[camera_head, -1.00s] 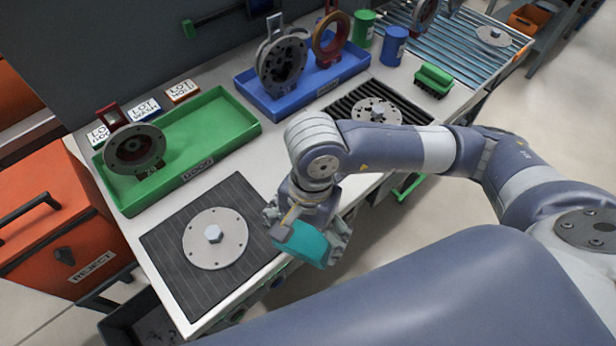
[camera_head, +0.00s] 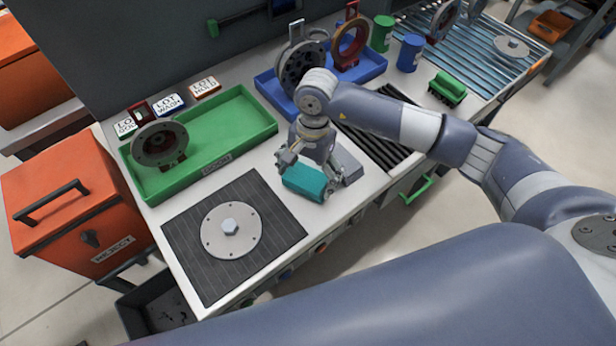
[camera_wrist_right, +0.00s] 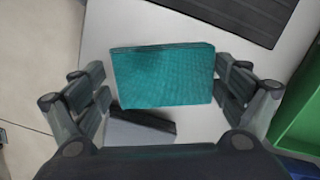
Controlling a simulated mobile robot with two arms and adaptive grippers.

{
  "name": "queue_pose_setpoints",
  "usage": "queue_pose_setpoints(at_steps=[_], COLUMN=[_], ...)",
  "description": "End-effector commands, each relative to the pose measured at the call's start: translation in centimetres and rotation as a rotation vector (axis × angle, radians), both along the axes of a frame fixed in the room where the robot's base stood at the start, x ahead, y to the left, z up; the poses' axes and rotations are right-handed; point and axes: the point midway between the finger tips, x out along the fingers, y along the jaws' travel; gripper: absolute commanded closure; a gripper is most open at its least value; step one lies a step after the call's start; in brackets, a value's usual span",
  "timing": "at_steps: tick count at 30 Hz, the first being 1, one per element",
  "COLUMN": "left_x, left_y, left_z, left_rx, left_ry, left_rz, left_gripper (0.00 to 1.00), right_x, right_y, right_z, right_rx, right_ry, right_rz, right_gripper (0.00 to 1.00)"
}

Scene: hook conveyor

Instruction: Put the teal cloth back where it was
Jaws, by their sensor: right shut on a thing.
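The teal cloth (camera_head: 305,182) is a folded, flat block over the white bench, right of the dark mat. My right gripper (camera_head: 317,182) is shut on it from both ends. In the right wrist view, the teal cloth (camera_wrist_right: 163,77) fills the span between the fingers of my right gripper (camera_wrist_right: 163,88). Whether it touches the bench top is hard to tell. A grey block (camera_head: 347,163) is beside the cloth, partly behind my gripper; the grey block (camera_wrist_right: 138,130) also shows in the wrist view. My left gripper is not in view.
The dark mat (camera_head: 190,240) with a round metal flange (camera_head: 231,231) lies to the left. A green tray (camera_head: 235,120) and a blue tray (camera_head: 270,95) holding parts stand behind. A black ribbed rack (camera_head: 375,150) is to the right. The bench's front edge is close.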

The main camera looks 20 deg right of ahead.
Motion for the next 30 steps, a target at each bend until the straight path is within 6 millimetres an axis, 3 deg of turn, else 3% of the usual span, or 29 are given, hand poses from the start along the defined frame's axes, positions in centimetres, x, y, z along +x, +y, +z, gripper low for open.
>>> queue_pose_setpoints(at_steps=[6,16,17,18,30], left_x=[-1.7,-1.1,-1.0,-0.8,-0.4], left_y=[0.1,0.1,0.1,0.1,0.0], left_z=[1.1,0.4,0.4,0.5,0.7], left_rx=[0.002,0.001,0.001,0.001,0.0], left_ry=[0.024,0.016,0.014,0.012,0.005], left_rz=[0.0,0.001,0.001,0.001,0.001], left_gripper=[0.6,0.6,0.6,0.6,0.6], right_x=[-0.1,0.0,0.0,0.0,-0.1], right_y=[0.0,0.0,0.0,0.0,0.0], right_z=[-2.2,-2.7,-2.7,-2.6,-2.5], right_rx=[-0.001,-0.001,-0.001,0.0,0.0], right_ry=[0.001,-0.001,-0.001,0.0,0.0], right_rz=[0.0,0.0,0.0,0.0,0.0], right_gripper=[0.28,0.28,0.07,0.0,0.0])
